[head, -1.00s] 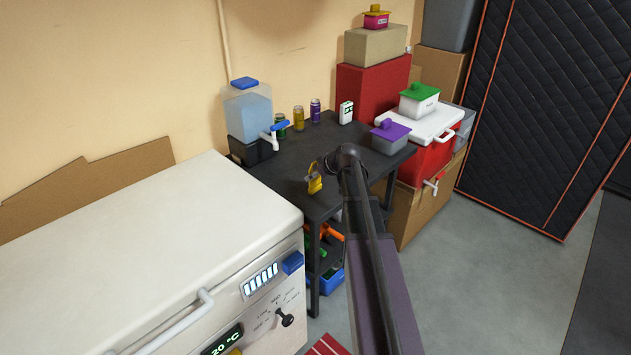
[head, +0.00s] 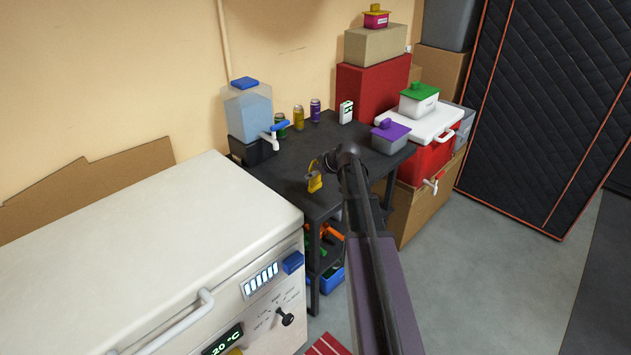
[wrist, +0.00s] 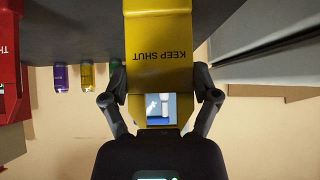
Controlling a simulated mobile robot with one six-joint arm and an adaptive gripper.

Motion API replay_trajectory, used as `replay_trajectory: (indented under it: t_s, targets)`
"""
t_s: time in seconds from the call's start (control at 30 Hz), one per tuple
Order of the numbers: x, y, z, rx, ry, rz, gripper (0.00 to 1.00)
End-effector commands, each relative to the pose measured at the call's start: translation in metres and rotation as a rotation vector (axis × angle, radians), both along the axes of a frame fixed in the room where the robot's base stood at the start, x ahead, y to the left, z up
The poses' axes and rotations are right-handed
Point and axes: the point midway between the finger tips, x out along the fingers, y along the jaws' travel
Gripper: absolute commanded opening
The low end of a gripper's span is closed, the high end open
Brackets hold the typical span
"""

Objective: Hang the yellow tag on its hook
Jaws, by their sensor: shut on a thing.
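The yellow tag (head: 315,184) hangs from my gripper (head: 330,163) above the front left part of the dark table in the head view. In the wrist view the tag (wrist: 160,35) fills the upper middle, with "KEEP SHUT" printed upside down. My gripper (wrist: 160,98) is shut on the tag's narrower end, one finger on each side. That end has an opening through which the water container shows. My arm partly hides the gripper in the head view. I cannot make out a hook in either view.
The dark table (head: 290,172) bears a water dispenser (head: 248,112), several cans, a white box (head: 346,112) and a purple-lidded tub (head: 388,137). A white chest (head: 150,250) stands at the left. A red cooler (head: 432,150) stands at the right.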

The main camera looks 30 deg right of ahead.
Motion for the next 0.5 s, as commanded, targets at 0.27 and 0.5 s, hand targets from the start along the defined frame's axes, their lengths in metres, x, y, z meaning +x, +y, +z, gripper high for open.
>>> replay_trajectory:
  t_s: [0.27,0.5]
  targets:
    - [0.000,0.000,0.012,0.000,0.000,0.000,0.29]
    - [0.000,0.000,0.020,0.000,0.000,0.000,0.29]
